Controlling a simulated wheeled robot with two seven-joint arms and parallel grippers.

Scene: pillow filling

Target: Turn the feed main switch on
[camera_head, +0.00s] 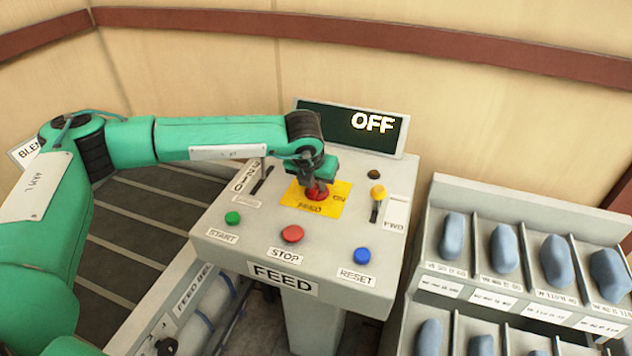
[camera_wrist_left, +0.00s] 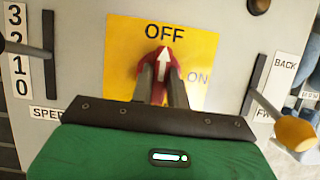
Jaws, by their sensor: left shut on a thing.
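The feed main switch (camera_head: 317,195) is a red rotary knob on a yellow plate (camera_head: 299,203) on the grey FEED console. In the left wrist view the red knob (camera_wrist_left: 152,58) has a white arrow pointing up at OFF; ON is printed to its right. The console display (camera_head: 352,128) reads OFF. My left gripper (camera_head: 314,187) reaches down onto the knob. In the left wrist view its two fingers (camera_wrist_left: 161,82) are shut on the knob, one on each side. My right gripper is in neither view.
The console has a green START button (camera_head: 232,218), a red STOP button (camera_head: 292,234), a blue RESET button (camera_head: 362,256) and a yellow-knobbed lever (camera_head: 378,192). A speed lever (camera_wrist_left: 25,48) is left of the plate. A rack (camera_head: 440,193) of blue pillows stands right.

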